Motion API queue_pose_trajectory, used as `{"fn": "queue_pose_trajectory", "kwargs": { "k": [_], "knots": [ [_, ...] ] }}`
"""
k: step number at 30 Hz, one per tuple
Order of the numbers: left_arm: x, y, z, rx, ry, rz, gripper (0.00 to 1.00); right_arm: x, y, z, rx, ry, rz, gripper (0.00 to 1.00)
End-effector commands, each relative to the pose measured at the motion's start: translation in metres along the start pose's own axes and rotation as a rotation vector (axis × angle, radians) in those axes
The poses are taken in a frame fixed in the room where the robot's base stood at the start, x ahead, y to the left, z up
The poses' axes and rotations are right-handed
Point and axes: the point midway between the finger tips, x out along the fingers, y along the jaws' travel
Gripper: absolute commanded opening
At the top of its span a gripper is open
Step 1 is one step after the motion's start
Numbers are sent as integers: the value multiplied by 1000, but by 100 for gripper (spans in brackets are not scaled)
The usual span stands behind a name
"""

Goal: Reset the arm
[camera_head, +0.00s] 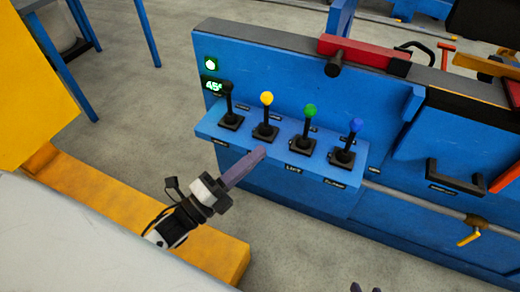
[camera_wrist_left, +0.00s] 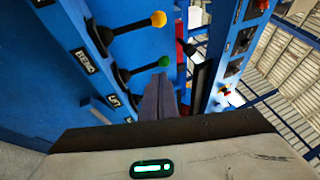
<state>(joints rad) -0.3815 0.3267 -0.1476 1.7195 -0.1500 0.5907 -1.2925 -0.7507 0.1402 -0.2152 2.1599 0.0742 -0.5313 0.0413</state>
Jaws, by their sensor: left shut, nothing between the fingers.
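My left gripper (camera_head: 262,152) is shut and empty, its fingers pointing up and right at the front of the blue control shelf (camera_head: 222,138). In the left wrist view its fingers (camera_wrist_left: 160,97) are together, close to the green-knobbed lever. The shelf carries a black-knobbed lever (camera_head: 228,88), a yellow-knobbed lever (camera_head: 267,99), a green-knobbed lever (camera_head: 310,111) and a blue-knobbed lever (camera_head: 355,125). The yellow (camera_wrist_left: 158,19) and green (camera_wrist_left: 164,61) knobs also show in the left wrist view. Small dark tips, apparently my right gripper (camera_head: 365,288), show at the bottom edge of the head view.
The blue machine (camera_head: 400,228) fills the right side, with a red bar (camera_head: 363,53) on top and a black handle (camera_head: 455,178) on its front. A small green display (camera_head: 212,86) is lit. A yellow block (camera_head: 215,250) is at lower left. Grey floor is open behind.

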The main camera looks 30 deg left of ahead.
Motion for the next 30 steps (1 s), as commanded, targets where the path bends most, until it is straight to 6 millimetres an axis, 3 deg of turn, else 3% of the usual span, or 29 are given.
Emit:
{"fn": "queue_pose_trajectory", "kwargs": {
  "k": [17,23,26,30],
  "knots": [
    [3,6,2,-63,-30,55,0,0,0,0,0,0,0,31],
    [1,35,10,-368,-196,301,0,0,0,0,1,1,-1,31],
    [-12,51,11,-560,-323,444,0,0,0,0,1,1,-1,31],
    [-44,67,5,-820,-528,630,0,0,0,-1,1,1,-1,31]
  ]
}}
